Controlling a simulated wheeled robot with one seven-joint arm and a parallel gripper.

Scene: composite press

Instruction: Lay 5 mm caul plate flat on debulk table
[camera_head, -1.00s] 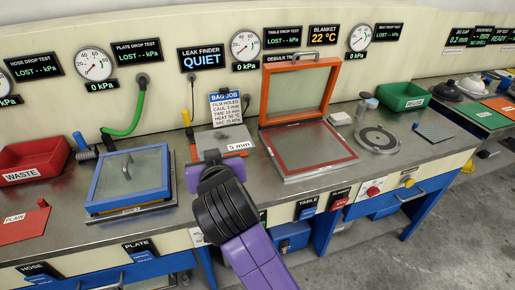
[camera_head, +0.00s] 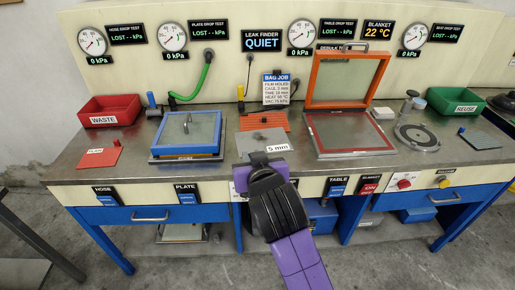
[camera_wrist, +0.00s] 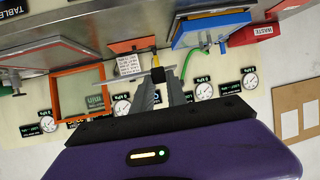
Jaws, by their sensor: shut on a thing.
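The grey caul plate (camera_head: 262,138) carries a white "5 mm" label. My gripper (camera_head: 260,158) is shut on its near edge, in front of the bench's back middle. In the wrist view the plate (camera_wrist: 122,78) shows nearly edge-on at the fingertips (camera_wrist: 158,82). The debulk table (camera_head: 312,146), a flat bed with a red border, lies to the right of the plate. Its orange-framed lid (camera_head: 312,80) stands open behind it. The bed looks bare. The plate is not over it. The exact height of the plate above the bench is hard to tell.
An orange-red sheet (camera_head: 272,119) and a yellow-handled tool (camera_head: 241,94) are behind the plate. A blue-framed box (camera_head: 218,135) stands left. A round grey ring (camera_head: 416,136) and a green bin (camera_head: 455,101) are right of the table. The raised lid stands high.

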